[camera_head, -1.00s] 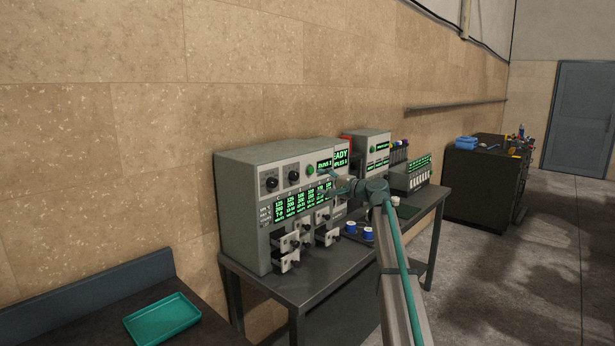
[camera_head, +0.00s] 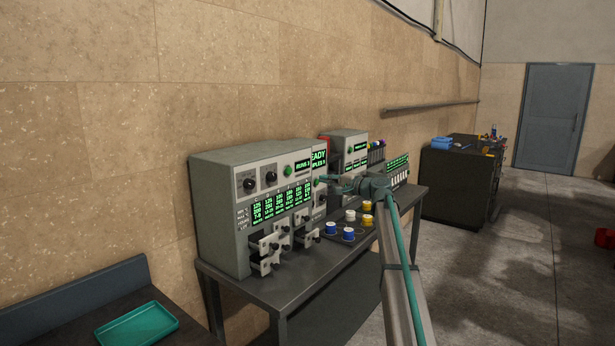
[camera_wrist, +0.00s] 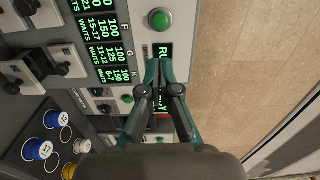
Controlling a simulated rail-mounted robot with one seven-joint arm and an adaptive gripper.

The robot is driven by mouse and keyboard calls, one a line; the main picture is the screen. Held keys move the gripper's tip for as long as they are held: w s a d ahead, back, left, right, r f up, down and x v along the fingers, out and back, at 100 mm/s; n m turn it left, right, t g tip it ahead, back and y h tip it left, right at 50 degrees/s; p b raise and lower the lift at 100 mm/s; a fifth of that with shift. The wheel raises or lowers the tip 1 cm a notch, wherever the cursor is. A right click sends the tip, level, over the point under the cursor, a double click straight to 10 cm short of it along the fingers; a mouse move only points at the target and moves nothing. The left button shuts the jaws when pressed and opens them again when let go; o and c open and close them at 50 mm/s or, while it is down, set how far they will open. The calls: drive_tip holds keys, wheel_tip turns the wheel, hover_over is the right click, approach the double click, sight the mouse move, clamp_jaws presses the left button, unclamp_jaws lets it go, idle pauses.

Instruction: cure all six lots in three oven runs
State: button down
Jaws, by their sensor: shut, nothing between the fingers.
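The grey oven (camera_head: 215,215) stands on the bench with lit green tables, black knobs, a green button (camera_head: 288,171) and several small open drawers (camera_head: 268,265) low on its front. The button also shows in the wrist view (camera_wrist: 160,18). My gripper (camera_head: 324,179) is shut and empty in front of the machine fronts. In the wrist view its fingertips (camera_wrist: 160,65) overlap a lit display beside the button; contact cannot be told.
A second grey machine (camera_head: 346,138) with displays stands further along the bench (camera_head: 245,286). A green tray (camera_head: 137,325) lies on the near left table. A dark cabinet (camera_head: 450,185) stands beyond the bench. My arm crosses the front of the bench.

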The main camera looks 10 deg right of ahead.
drive_tip(key=shift+a, duration=0.2)
drive_tip(key=p, duration=0.4)
approach(290, 172)
drive_tip(key=x, duration=0.5)
drive_tip(key=shift+w+r, duration=0.2)
drive_tip(key=shift+r, duration=0.05)
drive_tip(key=shift+p+x, duration=0.35)
drive_tip(key=shift+x, duration=0.65)
drive_tip(key=shift+f, duration=0.15)
drive_tip(key=shift+s+a, duration=0.1)
